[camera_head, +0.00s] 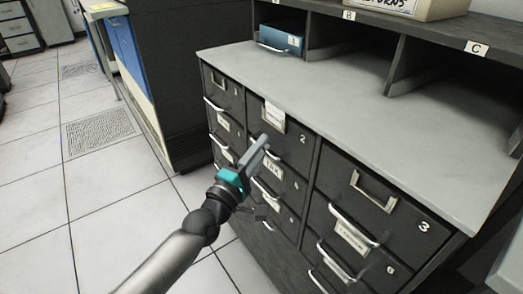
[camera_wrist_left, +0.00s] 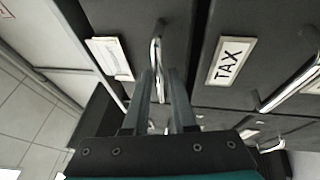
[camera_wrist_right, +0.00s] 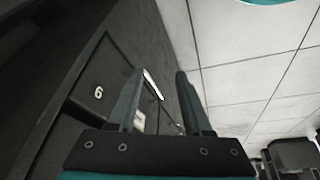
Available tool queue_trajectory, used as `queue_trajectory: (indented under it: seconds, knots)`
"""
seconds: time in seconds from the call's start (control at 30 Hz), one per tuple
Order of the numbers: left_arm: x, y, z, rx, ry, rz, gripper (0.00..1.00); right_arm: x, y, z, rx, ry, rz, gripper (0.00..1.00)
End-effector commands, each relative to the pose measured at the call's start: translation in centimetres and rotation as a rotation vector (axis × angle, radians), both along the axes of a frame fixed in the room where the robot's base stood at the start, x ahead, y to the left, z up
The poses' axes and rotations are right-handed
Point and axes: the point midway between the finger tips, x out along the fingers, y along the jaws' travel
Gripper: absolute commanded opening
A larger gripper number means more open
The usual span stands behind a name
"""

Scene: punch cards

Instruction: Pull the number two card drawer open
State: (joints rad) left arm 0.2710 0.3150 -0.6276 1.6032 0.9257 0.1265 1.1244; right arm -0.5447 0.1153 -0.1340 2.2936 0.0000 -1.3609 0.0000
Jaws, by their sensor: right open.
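The number two drawer (camera_head: 286,143) is in the top row of the dark cabinet, middle column, and looks shut. Its label holder (camera_head: 273,115) carries a pale card. My left gripper (camera_head: 264,142) is at its front and covers its handle in the head view. In the left wrist view the curved metal handle (camera_wrist_left: 157,48) passes between the two fingers of my left gripper (camera_wrist_left: 160,78). The fingers are fairly close together, but whether they press on the handle is unclear.
Drawer three (camera_head: 372,198) is to the right and the TAX drawer (camera_head: 281,178) is below. Above the cabinet's grey top (camera_head: 320,95) are cubbies with a blue box (camera_head: 281,39). Tiled floor (camera_head: 105,220) lies clear to the left.

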Motion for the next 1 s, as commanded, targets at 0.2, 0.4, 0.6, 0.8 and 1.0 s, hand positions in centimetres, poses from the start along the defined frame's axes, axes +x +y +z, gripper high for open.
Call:
queue_trajectory:
  seconds: [0.2, 0.4, 0.6, 0.8, 1.0]
  knots:
    - [0.36, -0.25, 0.11, 0.0, 0.0, 0.0, 0.25, 0.01, -0.02, 0.26, 0.0, -0.004, 0.0, 0.5]
    - [0.33, -0.22, 0.1, 0.0, 0.0, 0.0, 0.17, 0.01, -0.02, 0.26, 0.0, -0.004, 0.0, 0.5]
    - [0.32, -0.21, 0.09, 0.0, 0.0, 0.0, 0.0, 0.0, -0.03, 0.25, 0.0, -0.004, -0.001, 0.5]
    - [0.31, -0.21, 0.08, 0.0, 0.0, 0.0, 0.0, 0.0, -0.03, 0.24, 0.0, -0.004, -0.001, 0.5]
    - [0.3, -0.2, 0.07, 0.0, 0.0, 0.0, 0.0, -0.01, -0.04, 0.22, 0.0, -0.003, -0.001, 0.5]
